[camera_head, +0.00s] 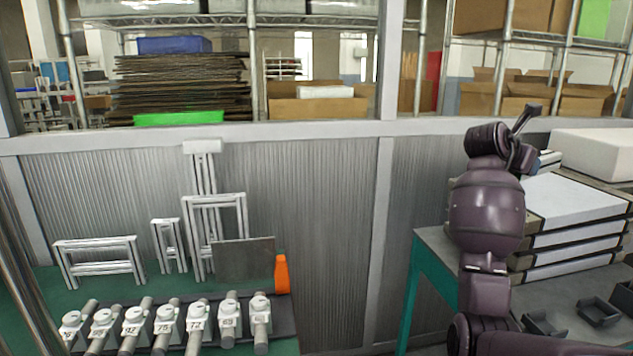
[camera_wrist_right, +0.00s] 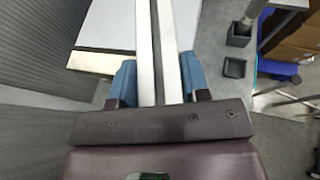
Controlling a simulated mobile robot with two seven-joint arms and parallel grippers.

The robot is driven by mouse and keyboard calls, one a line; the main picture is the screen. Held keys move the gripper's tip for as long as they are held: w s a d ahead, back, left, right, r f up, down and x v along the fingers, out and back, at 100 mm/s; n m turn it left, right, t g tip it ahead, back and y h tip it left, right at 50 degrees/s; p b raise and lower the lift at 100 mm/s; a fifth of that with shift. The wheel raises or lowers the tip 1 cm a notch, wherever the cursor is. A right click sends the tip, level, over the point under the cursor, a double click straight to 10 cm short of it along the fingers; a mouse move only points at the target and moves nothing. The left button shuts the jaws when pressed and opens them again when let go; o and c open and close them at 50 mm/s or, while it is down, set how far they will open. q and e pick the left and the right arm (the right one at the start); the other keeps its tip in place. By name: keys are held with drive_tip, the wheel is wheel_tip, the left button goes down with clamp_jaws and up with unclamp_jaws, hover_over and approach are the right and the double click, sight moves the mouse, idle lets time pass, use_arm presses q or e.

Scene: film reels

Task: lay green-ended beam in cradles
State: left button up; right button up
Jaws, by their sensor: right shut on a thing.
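My right arm rises at the right of the head view, with its wrist and gripper end (camera_head: 522,135) above the stacked white boxes. In the right wrist view my right gripper (camera_wrist_right: 158,80) is shut, its blue fingers on either side of a long pale bar (camera_wrist_right: 146,50) that shows as two light strips with a dark line between. The bar runs away past the top edge of that view. No green end shows on it. Small dark open holders (camera_head: 598,312), possibly the cradles, stand on the right-hand table. My left gripper is not in view.
White flat boxes (camera_head: 572,205) are stacked on the right-hand table. On the green bench at left stand white frames (camera_head: 98,262), a grey plate (camera_head: 243,260), an orange piece (camera_head: 282,275) and a row of numbered white-and-grey parts (camera_head: 167,320). A ribbed wall (camera_head: 320,200) closes the back.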

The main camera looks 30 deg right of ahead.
drive_tip(key=w+a+r+n+t+y, duration=0.15)
drive_tip(key=w+a+n+t, duration=0.3)
drive_tip(key=a, duration=0.65)
drive_tip(key=w+a+r+n+t+y, duration=0.1)
drive_tip(key=w+a+n+t+y, duration=0.2)
drive_tip(key=w+a, duration=0.5)
drive_tip(key=a+f+n+t+y, duration=0.2)
drive_tip(key=a+f+n+t, duration=0.25)
drive_tip(key=a, duration=0.85)
drive_tip(key=s+a+f+n+t+y, duration=0.1)
drive_tip(key=s+a+f+n+y, duration=0.25)
drive_tip(key=a+f, duration=0.75)
drive_tip(key=s+a+f+n+y, duration=0.1)
drive_tip(key=s+a+f, duration=0.3)
drive_tip(key=f, duration=0.2)
drive_tip(key=s+a+f+n+y, duration=0.1)
drive_tip(key=s+a+f+y, duration=0.1)
drive_tip(key=s+a+f, duration=0.2)
drive_tip(key=shift+s+a+f+t+y, duration=0.3)
drive_tip(key=shift+s+f, duration=0.25)
drive_tip(key=shift+f, duration=1.05)
drive_tip(key=shift+f+n, duration=0.1)
drive_tip(key=shift+n, duration=0.15)
drive_tip(key=shift+w, duration=0.1)
